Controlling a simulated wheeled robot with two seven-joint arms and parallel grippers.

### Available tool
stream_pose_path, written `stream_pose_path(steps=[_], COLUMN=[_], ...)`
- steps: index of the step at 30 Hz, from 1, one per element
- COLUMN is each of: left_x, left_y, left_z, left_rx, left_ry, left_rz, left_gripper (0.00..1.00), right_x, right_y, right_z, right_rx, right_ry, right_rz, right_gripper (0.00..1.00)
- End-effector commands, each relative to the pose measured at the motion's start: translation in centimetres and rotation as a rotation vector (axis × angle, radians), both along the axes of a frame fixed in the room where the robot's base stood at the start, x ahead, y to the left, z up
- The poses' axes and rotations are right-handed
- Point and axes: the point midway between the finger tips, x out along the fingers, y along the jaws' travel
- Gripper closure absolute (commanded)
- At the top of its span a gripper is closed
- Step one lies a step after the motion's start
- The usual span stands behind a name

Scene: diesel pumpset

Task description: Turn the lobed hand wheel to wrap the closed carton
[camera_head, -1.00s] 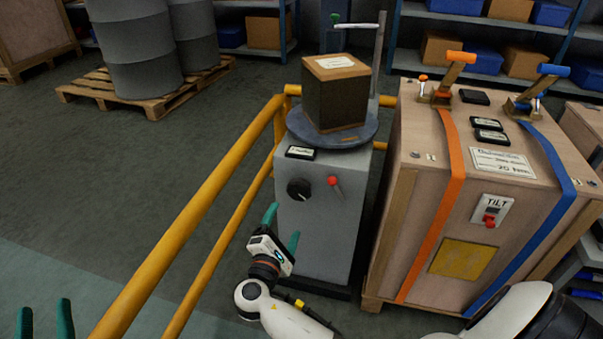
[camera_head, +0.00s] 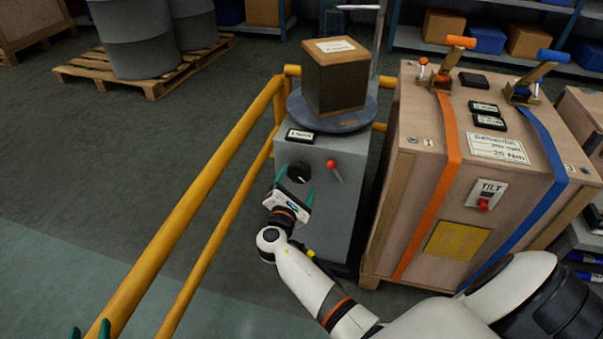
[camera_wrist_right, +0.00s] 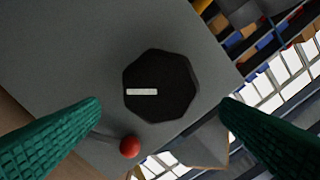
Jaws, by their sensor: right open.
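The black lobed hand wheel (camera_head: 299,172) is on the front of the grey cabinet (camera_head: 329,228). In the right wrist view the wheel (camera_wrist_right: 161,86) has a white bar mark on its face. My right gripper (camera_head: 295,183) is open in front of the wheel. Its green fingers (camera_wrist_right: 160,125) stand apart on either side, with the wheel a little above the line between their tips, not touching that I can see. The closed carton (camera_head: 334,84) sits on the round turntable (camera_head: 368,112) atop the cabinet. My left gripper (camera_head: 90,330) shows only its green fingertips at the bottom left, spread apart.
A red-knobbed lever (camera_head: 332,164) is right of the wheel; its red ball (camera_wrist_right: 129,147) lies near the fingers. A yellow rail (camera_head: 190,207) runs along the left. A large wooden crate (camera_head: 400,215) with orange and blue straps stands close on the right.

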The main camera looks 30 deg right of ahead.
Motion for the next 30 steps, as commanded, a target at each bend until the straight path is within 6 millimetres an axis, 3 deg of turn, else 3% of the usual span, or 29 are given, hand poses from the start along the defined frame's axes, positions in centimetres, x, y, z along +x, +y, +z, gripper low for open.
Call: stream_pose_path(steps=[3,9,21,28,30], left_x=[0.6,0.9,1.0,1.0,1.0], left_y=[-0.4,-0.8,-1.0,-1.0,-1.0], left_z=[1.4,3.3,4.1,4.1,4.1], left_rx=[-0.026,-0.056,-0.066,-0.066,-0.066], left_ry=[-0.104,-0.222,-0.26,-0.26,-0.26], left_rz=[-0.007,-0.015,-0.017,-0.017,-0.017], left_gripper=[0.64,0.64,0.64,0.64,0.64], right_x=[1.5,3.0,3.4,3.4,3.4], right_y=[-1.8,-3.5,-4.0,-4.0,-4.0], right_z=[-0.1,-0.1,0.0,0.0,0.0], right_rx=[0.0,0.0,0.001,0.001,0.001], right_ry=[-0.002,0.0,0.0,0.0,0.0], right_rz=[-0.001,0.0,0.001,0.001,0.001], right_gripper=[0.14,0.14,0.14,0.52,0.58])
